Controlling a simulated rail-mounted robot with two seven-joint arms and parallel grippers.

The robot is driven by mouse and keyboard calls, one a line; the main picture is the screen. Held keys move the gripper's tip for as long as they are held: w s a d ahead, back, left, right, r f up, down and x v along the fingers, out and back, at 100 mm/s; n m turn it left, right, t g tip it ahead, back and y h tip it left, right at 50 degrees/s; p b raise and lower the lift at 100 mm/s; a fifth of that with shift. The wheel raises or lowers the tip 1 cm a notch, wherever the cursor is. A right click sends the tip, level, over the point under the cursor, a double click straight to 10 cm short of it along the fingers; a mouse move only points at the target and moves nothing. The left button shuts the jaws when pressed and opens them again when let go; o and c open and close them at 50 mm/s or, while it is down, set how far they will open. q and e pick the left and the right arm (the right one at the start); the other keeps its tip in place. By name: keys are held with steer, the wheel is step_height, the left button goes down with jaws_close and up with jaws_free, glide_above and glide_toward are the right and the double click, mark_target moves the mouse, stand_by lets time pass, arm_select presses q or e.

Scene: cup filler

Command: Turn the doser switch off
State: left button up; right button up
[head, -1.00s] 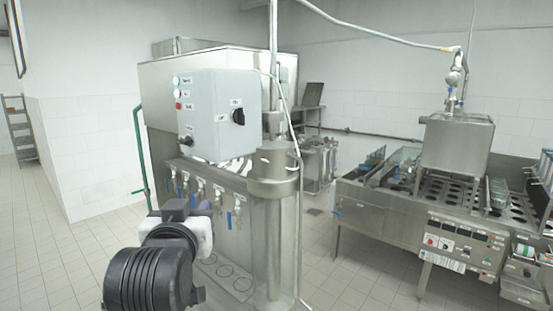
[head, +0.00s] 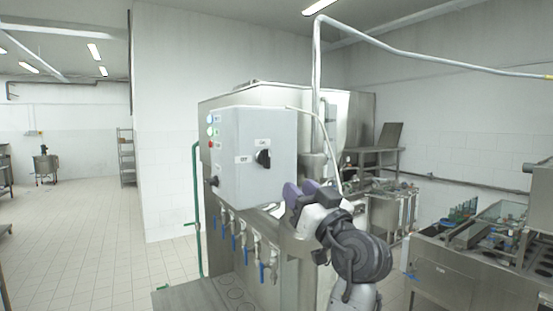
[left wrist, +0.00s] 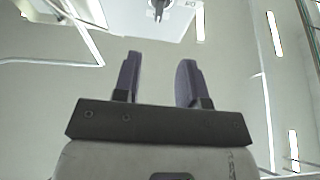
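The doser switch is a black rotary knob (head: 263,158) on the right face of a grey control box (head: 228,170). White labels sit above it and to its left; the left one appears to read OFF. The knob's exact pointing is too small to tell. My left gripper (head: 300,190) is below and to the right of the knob, apart from it, with purple fingers. In the left wrist view the gripper (left wrist: 160,80) is open and empty, fingers apart. The knob (left wrist: 158,8) shows at the top edge there, beyond the fingertips. My right gripper is not in view.
The box is mounted on a steel doser machine (head: 345,112) with several blue-handled taps (head: 236,241) below. A vertical pipe (head: 316,80) and a thin cable stand behind the gripper. A steel filling line (head: 450,270) is at the right. Floor at the left is clear.

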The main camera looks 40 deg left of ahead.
mark_target(269, 158)
arm_select(q)
steer(key=p+x, duration=0.4)
steer(key=x, duration=0.8)
steer(key=shift+d+r+p, duration=0.1)
steer(key=shift+d+p, duration=0.05)
steer(key=shift+p, duration=0.2)
steer(key=shift+x, duration=0.9)
steer(key=shift+c, duration=0.4)
jaws_close()
